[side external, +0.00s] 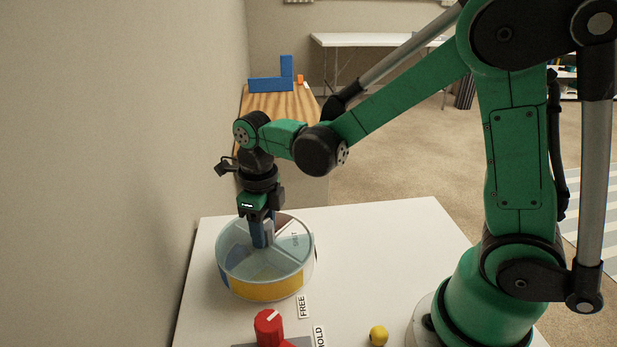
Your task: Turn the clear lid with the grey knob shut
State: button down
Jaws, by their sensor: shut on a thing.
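A round, shallow container with a clear lid (283,268) stands on the white table near its left edge. Coloured parts show through it, among them yellow, blue and dark red, and a label that seems to read "SHUT" is at its right. My gripper (262,240) points straight down over the middle of the lid. Its fingers are shut on the knob at the lid's centre. The fingers mostly hide the knob, so its grey colour and the lid's turn position are hard to tell.
A red knob (268,328) on a grey base stands at the front, beside "FREE" (303,306) and "HOLD" (319,337) labels. A yellow ball (378,336) lies to its right. A wall rises close on the left. The table's right middle is clear.

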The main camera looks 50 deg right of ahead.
jog(key=shift+m, duration=0.4)
jog(key=shift+c, duration=1.9)
grip_release()
jog(key=shift+r, duration=2.85)
